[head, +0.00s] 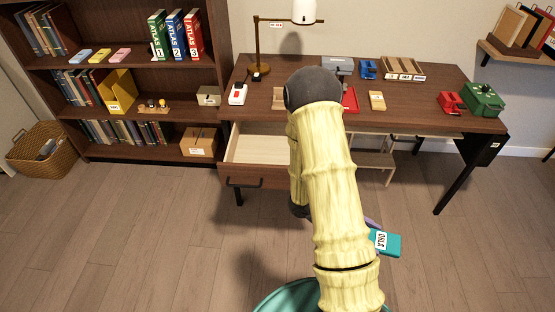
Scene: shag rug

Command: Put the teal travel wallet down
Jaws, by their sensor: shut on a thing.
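The teal travel wallet (388,243) shows in the head view, to the right of my yellow arm, above the floor in front of the desk. It has a white label with dark letters, and its left part is hidden by the arm. My gripper (372,223) is mostly hidden behind the arm; only a small purple part shows against the wallet. It is shut on the wallet and holds it.
A wooden desk (430,118) stands ahead, with a lamp (257,50), a red stapler-like item (451,103) and a green box (484,100). Its left drawer (258,150) is open. A bookshelf (130,62) and a basket (42,152) stand left. Floor (130,235) is clear.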

